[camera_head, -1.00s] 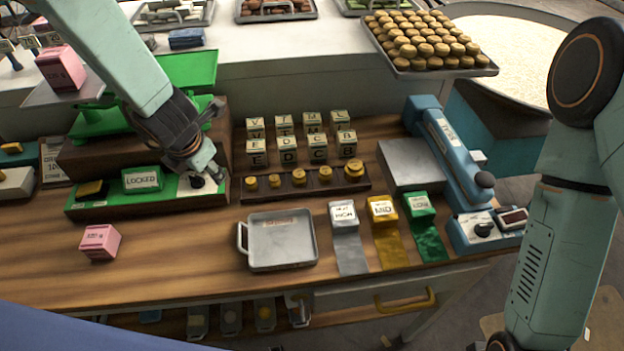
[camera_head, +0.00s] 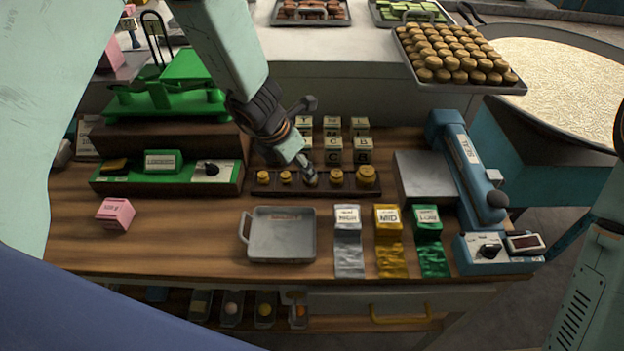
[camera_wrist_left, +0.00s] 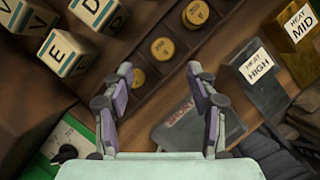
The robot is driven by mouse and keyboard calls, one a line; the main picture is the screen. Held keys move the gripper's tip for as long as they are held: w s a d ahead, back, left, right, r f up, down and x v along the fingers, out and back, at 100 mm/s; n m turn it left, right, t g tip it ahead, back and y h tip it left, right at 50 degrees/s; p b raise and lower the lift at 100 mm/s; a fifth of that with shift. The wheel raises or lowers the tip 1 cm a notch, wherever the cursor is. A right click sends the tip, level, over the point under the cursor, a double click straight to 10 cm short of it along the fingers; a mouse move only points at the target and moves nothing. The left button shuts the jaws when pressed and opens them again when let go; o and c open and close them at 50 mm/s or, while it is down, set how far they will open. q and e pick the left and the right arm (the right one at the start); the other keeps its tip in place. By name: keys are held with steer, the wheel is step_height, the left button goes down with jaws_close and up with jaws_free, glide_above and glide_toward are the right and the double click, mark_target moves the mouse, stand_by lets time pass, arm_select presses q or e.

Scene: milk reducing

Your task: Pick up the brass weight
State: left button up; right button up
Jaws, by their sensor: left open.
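The leftmost weight (camera_head: 263,176) and the largest weight (camera_head: 367,177) show clearly. My left gripper (camera_head: 307,174) is over the middle of the rack and hides part of the row. In the left wrist view my gripper (camera_wrist_left: 160,72) is open, with nothing held. One brass weight (camera_wrist_left: 162,48) lies beyond the gap between its fingertips, another (camera_wrist_left: 137,78) is close by the left fingertip, and a larger one (camera_wrist_left: 195,13) is farther up. My right gripper is out of view.
Lettered cubes (camera_head: 333,143) stand right behind the rack. The green scale (camera_head: 165,105) is left and a blue device (camera_head: 465,165) right.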

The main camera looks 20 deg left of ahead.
arm_select(q)
steer(key=f, duration=0.1)
steer(key=w+d+f, duration=0.1)
steer(key=w+f, duration=0.1)
steer(key=shift+w+d+f, duration=0.15)
steer(key=shift+w+d, duration=0.05)
steer(key=shift+d, duration=0.05)
steer(key=shift+f, duration=0.3)
steer(key=shift+s+r, duration=0.15)
steer(key=shift+c, duration=0.6)
steer(key=shift+w+d, duration=0.1)
steer(key=shift+w, duration=0.15)
steer(key=c, duration=0.6)
steer(key=shift+s, duration=0.15)
jaws_close()
